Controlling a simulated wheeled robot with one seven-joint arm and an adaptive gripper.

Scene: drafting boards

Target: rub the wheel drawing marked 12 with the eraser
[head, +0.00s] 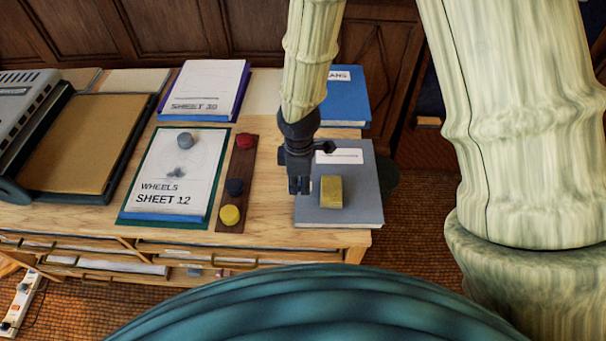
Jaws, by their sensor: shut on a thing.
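The sheet marked "WHEELS SHEET 12" (149,176) lies on a blue pad at the left middle of the wooden desk. It bears a faint wheel drawing with a dark grey smudge (177,172). A grey round piece (185,140) sits on its upper part. My gripper (299,190) is low over the left side of a grey book, right of the sheet. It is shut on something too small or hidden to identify. A yellow block (331,192) is on the book just right of the fingers and looks apart from them. I cannot tell which thing is the eraser.
A brown strip (239,170) with red, dark and yellow round pieces lies between the sheet and the grey book (345,215). A dark tray with a tan panel (78,145) is at left.

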